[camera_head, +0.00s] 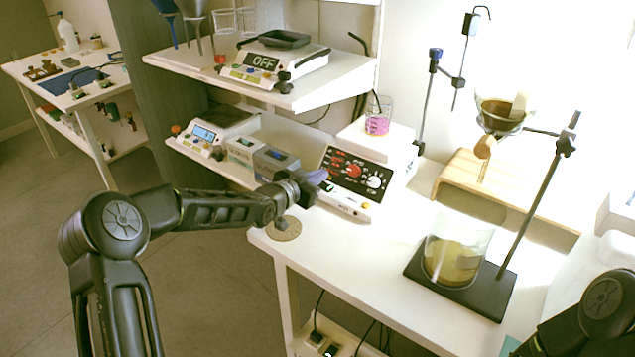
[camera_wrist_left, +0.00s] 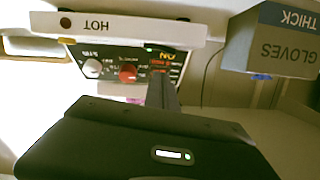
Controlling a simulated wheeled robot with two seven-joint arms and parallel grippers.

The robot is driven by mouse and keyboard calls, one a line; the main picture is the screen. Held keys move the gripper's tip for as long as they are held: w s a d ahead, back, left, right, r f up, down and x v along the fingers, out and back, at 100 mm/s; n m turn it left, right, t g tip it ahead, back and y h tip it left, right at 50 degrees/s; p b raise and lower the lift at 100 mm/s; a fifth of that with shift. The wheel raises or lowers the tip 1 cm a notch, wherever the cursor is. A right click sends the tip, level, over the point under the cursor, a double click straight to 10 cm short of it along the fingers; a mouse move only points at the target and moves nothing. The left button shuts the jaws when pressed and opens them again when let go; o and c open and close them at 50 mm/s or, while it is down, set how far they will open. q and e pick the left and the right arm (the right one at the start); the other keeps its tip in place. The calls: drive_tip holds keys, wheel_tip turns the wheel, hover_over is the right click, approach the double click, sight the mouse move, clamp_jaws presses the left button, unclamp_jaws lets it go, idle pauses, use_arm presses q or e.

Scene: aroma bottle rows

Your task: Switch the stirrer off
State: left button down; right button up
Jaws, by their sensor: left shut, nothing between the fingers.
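The stirrer (camera_head: 400,140) is a white hotplate box with a black front panel carrying a red knob and a white knob. A beaker of pink liquid (camera_head: 378,124) stands on its top. In the left wrist view the stirrer's panel (camera_wrist_left: 110,68) appears upside down, with a red-lit display and a small green light. My left gripper (camera_head: 322,178) is shut and empty, with its tips in front of the left part of the panel. In the left wrist view its dark fingers (camera_wrist_left: 162,92) reach toward the display side and cover part of it. My right gripper is out of view.
Boxes (camera_head: 275,162) stand left of the stirrer; one in the wrist view reads GLOVES (camera_wrist_left: 285,45). A shelf above holds a device marked OFF (camera_head: 265,62). A glass beaker with yellowish liquid (camera_head: 455,258) stands on a dark stand base at right. Table is clear between.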

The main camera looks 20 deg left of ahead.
use_arm(q)
drive_tip(key=shift+a+f, duration=0.2)
drive_tip(key=shift+f, duration=0.95)
drive_tip(key=shift+f+b, duration=0.5)
drive_tip(key=shift+b, duration=0.35)
drive_tip(key=shift+a+r, duration=0.15)
drive_tip(key=shift+r, duration=0.05)
